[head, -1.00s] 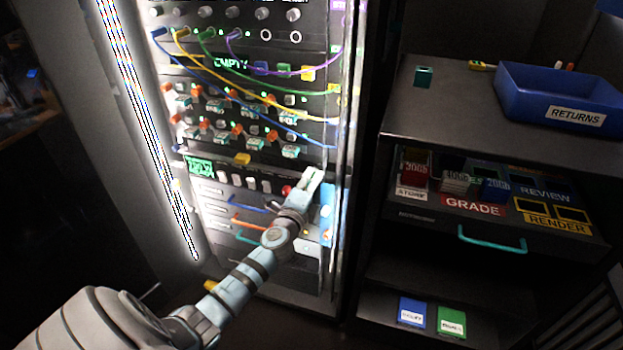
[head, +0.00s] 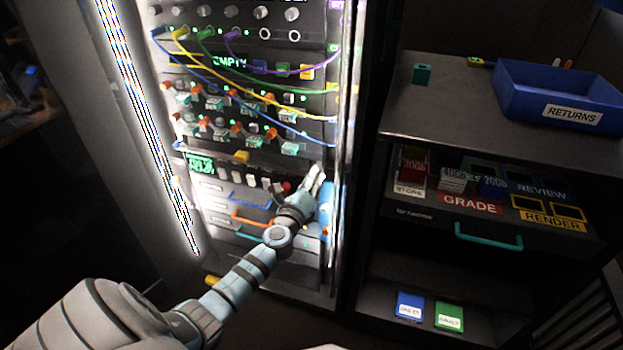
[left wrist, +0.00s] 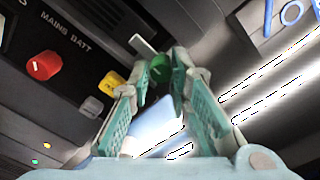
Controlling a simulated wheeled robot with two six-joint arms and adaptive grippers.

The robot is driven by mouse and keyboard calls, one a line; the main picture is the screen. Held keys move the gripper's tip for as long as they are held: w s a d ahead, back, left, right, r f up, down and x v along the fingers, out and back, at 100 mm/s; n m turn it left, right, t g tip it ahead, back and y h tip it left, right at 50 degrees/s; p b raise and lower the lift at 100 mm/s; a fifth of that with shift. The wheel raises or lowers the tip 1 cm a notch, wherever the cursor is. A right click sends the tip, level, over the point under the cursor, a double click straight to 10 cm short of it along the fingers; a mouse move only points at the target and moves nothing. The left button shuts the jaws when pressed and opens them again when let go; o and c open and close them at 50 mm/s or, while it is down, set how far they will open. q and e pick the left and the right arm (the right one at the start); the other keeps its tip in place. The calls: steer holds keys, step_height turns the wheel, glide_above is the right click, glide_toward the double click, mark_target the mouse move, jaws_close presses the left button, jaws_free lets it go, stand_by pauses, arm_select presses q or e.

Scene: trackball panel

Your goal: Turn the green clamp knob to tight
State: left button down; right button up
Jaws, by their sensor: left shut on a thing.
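The green clamp knob (left wrist: 160,68) shows in the left wrist view between the fingertips of my left gripper (left wrist: 162,76). The gripper is shut on it, and the fingers cover part of the knob. In the head view my left gripper (head: 316,176) reaches the lower right part of the lit rack, and the knob cannot be made out there. Whether the knob stands at tight cannot be read. My right gripper is not in view.
A red knob (left wrist: 43,65) and a yellow switch (left wrist: 111,82) sit beside the gripper on the panel. Several coloured cables (head: 250,88) hang above on the rack. A shelf unit with a blue returns bin (head: 510,98) stands to the right.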

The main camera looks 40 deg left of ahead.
arm_select(q)
steer(key=shift+w+a+r, duration=0.1)
steer(key=shift+a+r, duration=0.05)
steer(key=shift+r, duration=0.2)
steer(key=c, duration=1.5)
jaws_free()
steer(key=shift+c, duration=0.2)
steer(key=shift+f, duration=0.15)
steer(key=v, duration=1.2)
